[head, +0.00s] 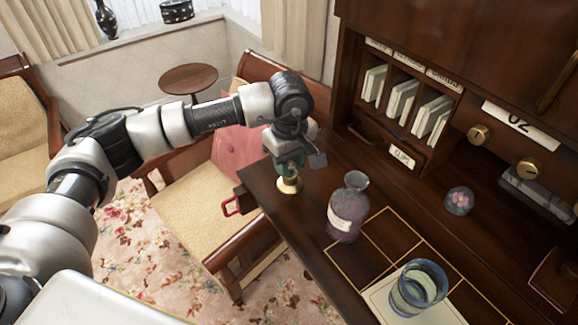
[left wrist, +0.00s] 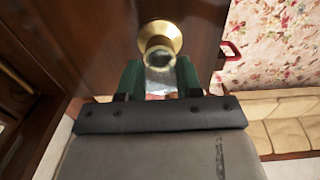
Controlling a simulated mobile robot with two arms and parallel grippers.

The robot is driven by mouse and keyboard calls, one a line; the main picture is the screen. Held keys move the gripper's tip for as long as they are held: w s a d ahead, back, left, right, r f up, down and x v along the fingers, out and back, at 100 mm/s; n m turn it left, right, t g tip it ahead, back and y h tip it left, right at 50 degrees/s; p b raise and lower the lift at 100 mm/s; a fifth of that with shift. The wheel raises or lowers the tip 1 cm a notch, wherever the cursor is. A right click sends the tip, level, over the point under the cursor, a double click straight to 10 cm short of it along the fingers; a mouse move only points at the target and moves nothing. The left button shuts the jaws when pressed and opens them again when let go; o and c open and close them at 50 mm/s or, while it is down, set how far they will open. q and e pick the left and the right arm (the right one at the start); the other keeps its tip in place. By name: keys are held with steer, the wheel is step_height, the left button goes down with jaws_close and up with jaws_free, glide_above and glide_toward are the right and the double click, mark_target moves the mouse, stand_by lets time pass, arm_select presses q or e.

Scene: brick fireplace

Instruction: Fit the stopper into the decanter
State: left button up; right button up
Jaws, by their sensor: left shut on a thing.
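The decanter (head: 346,212) is a purplish glass bottle with a pale label and a flared, open-looking neck. It stands upright on the dark desk, right of my left gripper. My left gripper (head: 290,166) points down over the desk's left end, just above a small brass stand (head: 289,185). In the left wrist view its green fingers (left wrist: 160,82) are shut on a clear glass piece, seemingly the stopper (left wrist: 160,62), in line with the brass stand (left wrist: 160,32). I cannot tell whether the stopper still touches the stand. In the head view the fingers hide the stopper. My right gripper is not in view.
A blue glass tumbler (head: 418,288) stands at the front right of the gold-lined desk (head: 315,190). A flower paperweight (head: 459,200) sits farther back. The hutch (head: 400,100) rises behind. A chair (head: 190,195) with a pink cushion stands left.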

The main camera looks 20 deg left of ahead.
arm_select(q)
steer(key=shift+r, duration=1.55)
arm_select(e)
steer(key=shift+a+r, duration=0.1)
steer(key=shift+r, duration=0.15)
arm_select(q)
steer(key=shift+r, duration=0.55)
steer(key=shift+p, duration=0.3)
